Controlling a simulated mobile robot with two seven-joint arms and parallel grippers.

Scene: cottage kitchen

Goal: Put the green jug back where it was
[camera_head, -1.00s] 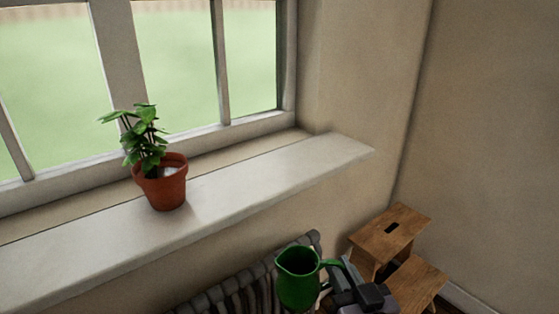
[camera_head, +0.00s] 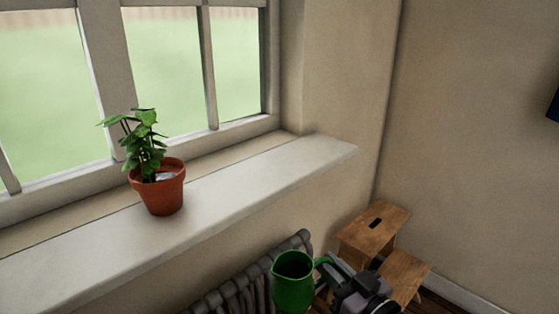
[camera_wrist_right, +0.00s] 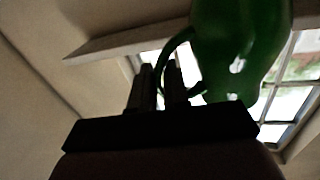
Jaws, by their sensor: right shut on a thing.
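The green jug (camera_head: 293,284) is upright at the bottom middle of the head view, in front of the radiator and below the sill's height in the picture. My right gripper (camera_head: 326,268) is shut on its handle, to the right of the jug's body. In the right wrist view the jug (camera_wrist_right: 238,45) fills the top right, and the two fingers of the gripper (camera_wrist_right: 163,85) close around its handle (camera_wrist_right: 167,55). The jug's base is cut off in the head view. My left gripper is not in view.
A potted plant (camera_head: 160,187) stands on the pale window sill (camera_head: 250,185); the sill to its right is bare. A dark radiator (camera_head: 240,292) is below the sill. A wooden step stool (camera_head: 370,232) stands in the corner behind my right gripper.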

